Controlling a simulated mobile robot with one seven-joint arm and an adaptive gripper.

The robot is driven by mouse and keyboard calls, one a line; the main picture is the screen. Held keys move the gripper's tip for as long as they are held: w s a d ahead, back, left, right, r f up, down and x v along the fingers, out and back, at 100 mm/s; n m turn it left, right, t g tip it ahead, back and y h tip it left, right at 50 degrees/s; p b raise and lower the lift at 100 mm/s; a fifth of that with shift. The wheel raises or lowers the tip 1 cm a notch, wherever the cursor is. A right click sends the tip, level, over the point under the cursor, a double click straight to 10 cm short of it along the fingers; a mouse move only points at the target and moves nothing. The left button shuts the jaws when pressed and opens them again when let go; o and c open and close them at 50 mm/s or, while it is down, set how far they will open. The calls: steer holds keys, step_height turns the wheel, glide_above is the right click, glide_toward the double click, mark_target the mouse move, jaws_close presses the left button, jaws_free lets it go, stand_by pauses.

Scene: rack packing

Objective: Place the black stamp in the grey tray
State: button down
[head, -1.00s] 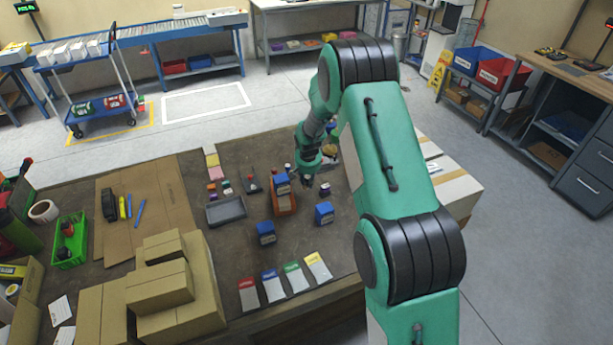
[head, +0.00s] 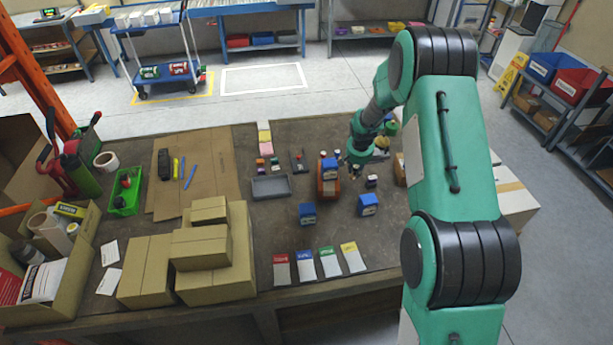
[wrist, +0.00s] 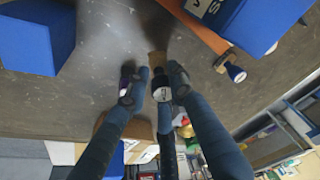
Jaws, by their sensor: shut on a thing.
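My gripper (head: 357,172) is over the right part of the table, just right of the orange holder. In the wrist view my gripper (wrist: 160,76) is shut on a small black stamp (wrist: 162,92) with a pale label, which sits between the fingertips. In the head view the held stamp is too small to make out clearly. The grey tray (head: 271,195) lies flat on the table, left of the orange holder and well left of my gripper. Its inside looks empty.
The orange holder (head: 328,190) carries a blue box (head: 329,166). Two more blue boxes (head: 307,213) (head: 368,204) stand nearby. A small purple item (head: 372,181) is right of my gripper. Brown cartons (head: 200,249) stack at the front left. Coloured cards (head: 305,264) lie along the front edge.

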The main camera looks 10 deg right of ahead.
step_height(320, 180, up, 12)
steer(key=s+a+n+p, duration=0.1)
steer(key=s+a, duration=0.3)
steer(key=a, duration=0.6)
steer(key=s+a+n, duration=0.1)
steer(key=s+a, duration=0.3)
steer(key=a, duration=0.7)
steer(key=s+a+n+p, duration=0.1)
steer(key=s+a, duration=0.2)
steer(key=a, duration=0.7)
step_height(320, 180, down, 11)
steer(key=shift+s+a+f+y, duration=0.15)
steer(key=shift+s+a+y, duration=0.1)
steer(key=shift+y, duration=0.15)
glide_toward(272, 186)
steer(key=shift+w+d+f+b, duration=0.2)
steer(key=shift+f+b, duration=0.2)
steer(key=shift+f, duration=0.15)
steer(key=shift+w+a, duration=0.1)
steer(key=shift+w, duration=0.15)
steer(key=shift+s+x, duration=0.15)
steer(key=shift+x, duration=0.75)
steer(key=shift+s+x, duration=0.2)
steer(key=shift+x, duration=0.7)
